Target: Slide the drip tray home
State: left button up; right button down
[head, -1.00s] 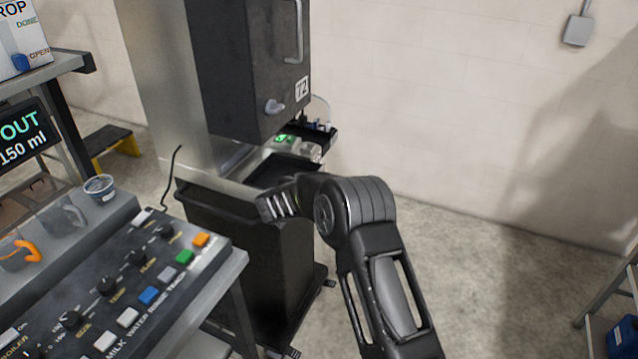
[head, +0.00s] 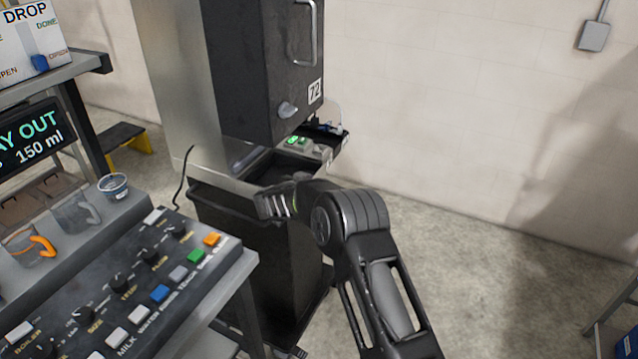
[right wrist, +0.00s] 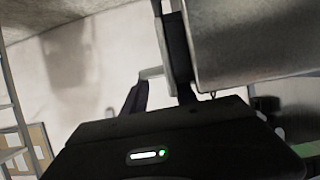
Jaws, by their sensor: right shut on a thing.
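The drip tray (head: 268,172) is a dark, shallow tray low in the dispenser, under the black cabinet marked 72 (head: 262,75). My right arm reaches in from the lower right and covers the tray's near end. My right gripper (right wrist: 158,92) shows in the right wrist view with dark fingers beyond its black body, close to a pale bar. It is shut on the tray, though the contact itself is hard to see. In the head view its fingertips are hidden behind my wrist. How far the tray stands out cannot be told. My left gripper is not in view.
A control panel (head: 120,290) with knobs and coloured buttons stands at the left, with cups (head: 75,212) behind it. A black bin-like base (head: 255,255) is below the tray. Open floor (head: 480,265) lies to the right.

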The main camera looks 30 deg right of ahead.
jog(key=shift+w+a, duration=0.2)
jog(key=shift+w, duration=0.05)
jog(key=c, duration=0.9)
grip_release()
jog(key=shift+s+a, duration=0.1)
jog(key=shift+a, duration=0.05)
jog(key=b+v, duration=0.1)
jog(key=v, duration=0.6)
jog(key=shift+s+r, duration=0.15)
jog(key=shift+r, duration=0.05)
jog(key=shift+a, duration=0.15)
